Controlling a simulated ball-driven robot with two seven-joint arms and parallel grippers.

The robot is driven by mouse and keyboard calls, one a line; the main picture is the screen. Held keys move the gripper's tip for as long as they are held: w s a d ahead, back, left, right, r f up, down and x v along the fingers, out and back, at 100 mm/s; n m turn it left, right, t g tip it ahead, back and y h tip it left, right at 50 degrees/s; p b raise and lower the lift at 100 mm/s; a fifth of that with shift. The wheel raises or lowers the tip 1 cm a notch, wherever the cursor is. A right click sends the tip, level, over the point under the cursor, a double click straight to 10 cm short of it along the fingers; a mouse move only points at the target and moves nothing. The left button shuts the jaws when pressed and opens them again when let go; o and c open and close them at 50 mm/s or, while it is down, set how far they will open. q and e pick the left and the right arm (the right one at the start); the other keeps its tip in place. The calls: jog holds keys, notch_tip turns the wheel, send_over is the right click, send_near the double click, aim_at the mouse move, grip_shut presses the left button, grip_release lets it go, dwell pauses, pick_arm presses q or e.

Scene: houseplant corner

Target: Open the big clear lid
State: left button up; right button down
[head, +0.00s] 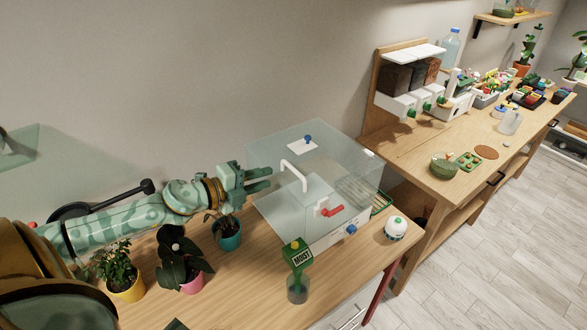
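My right gripper is out of view.
A red lever (333,210) and a blue knob (351,230) are on the case's front. Potted plants (182,262) stand below my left arm. A "MOIST" meter (298,258) and a white round pot (395,228) stand in front of the case. A second table (422,165) is at right.

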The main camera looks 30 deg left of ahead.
aim_at(294, 169)
pick_arm(q)
jog(key=p+x, duration=0.1)
jog(key=x, duration=0.8)
jog(key=shift+w+d, duration=0.25)
jog(key=shift+d, duration=0.05)
grip_shut()
